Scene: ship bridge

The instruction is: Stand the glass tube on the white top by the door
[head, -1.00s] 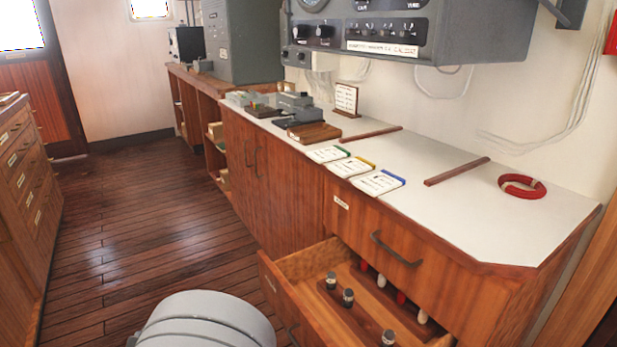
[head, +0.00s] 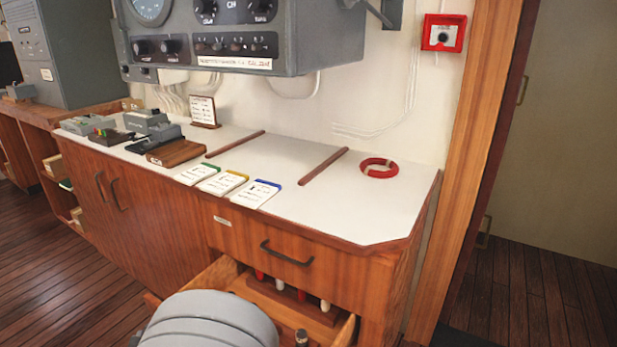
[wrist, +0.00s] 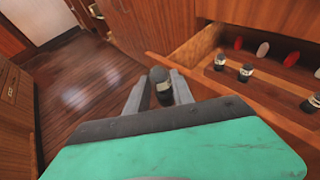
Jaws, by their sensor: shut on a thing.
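My gripper (wrist: 157,90) shows in the wrist view, its two grey fingers shut on a glass tube (wrist: 160,80) with a dark rounded cap and a pale band below it. The tube is held beside the open drawer, with the wooden floor behind it; its lower end is hidden. The head view does not show the gripper or held tube; only my grey arm shows at the bottom. The white top (head: 400,205) is the counter surface, nearest the doorway (head: 545,150) at its right end. A red ring (head: 379,168) lies there near the wall.
The drawer (wrist: 205,50) below is open and holds several dark-capped tubes (wrist: 246,70) and red and white pieces. Two wooden strips (head: 322,178) cross the top. Three cards (head: 256,193) lie at its front edge. A grey console (head: 230,40) overhangs the back.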

